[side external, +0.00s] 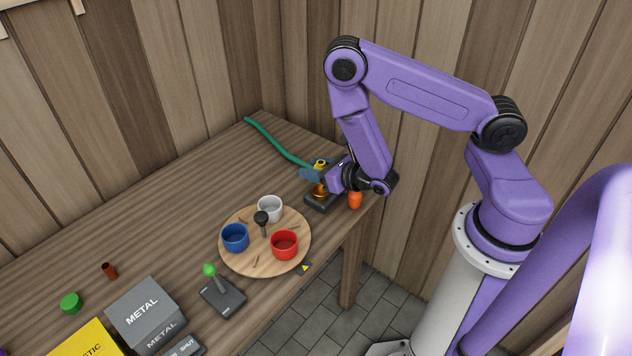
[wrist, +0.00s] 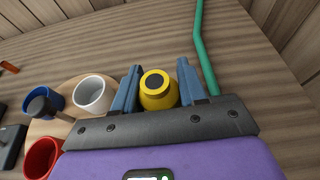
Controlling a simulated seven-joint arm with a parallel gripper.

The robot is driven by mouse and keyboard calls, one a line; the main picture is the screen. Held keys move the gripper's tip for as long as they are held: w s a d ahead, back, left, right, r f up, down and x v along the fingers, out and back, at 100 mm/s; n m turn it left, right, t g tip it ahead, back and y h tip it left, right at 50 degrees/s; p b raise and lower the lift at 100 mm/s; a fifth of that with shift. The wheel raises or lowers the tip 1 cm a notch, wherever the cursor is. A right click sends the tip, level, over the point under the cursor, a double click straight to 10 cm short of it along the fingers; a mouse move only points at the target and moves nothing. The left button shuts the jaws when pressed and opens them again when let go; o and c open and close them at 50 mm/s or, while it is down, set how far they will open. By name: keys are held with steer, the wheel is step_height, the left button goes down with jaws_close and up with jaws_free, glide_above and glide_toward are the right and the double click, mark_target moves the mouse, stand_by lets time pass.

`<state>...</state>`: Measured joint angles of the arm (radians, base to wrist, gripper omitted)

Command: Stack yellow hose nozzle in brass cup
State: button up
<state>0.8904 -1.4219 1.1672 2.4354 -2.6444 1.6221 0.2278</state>
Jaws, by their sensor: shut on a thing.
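The yellow hose nozzle (wrist: 158,92) sits between the two blue fingers of my gripper (wrist: 157,86) in the wrist view, its dark round opening facing the camera. In the side view my gripper (side external: 318,173) is shut on the nozzle (side external: 320,163), near the far right corner of the bench. A small brass-coloured thing (side external: 320,190), which looks like the brass cup, stands on a dark base just below my gripper. It is partly covered by my gripper in the side view and hidden in the wrist view. I cannot tell whether nozzle and cup touch.
A round wooden tray (side external: 245,265) holds a blue cup (side external: 235,238), a white cup (side external: 270,209), a red cup (side external: 285,245) and a dark knob. An orange thing (side external: 355,200) stands at the bench's right edge. A green hose (side external: 275,142) lies behind. A green-knobbed lever (side external: 222,296) and boxes stand in front.

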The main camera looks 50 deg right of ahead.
mark_target(316, 190)
steer(key=shift+f, duration=1.95)
steer(key=shift+f, duration=0.35)
steer(key=o, duration=0.8)
steer(key=shift+c, duration=0.2)
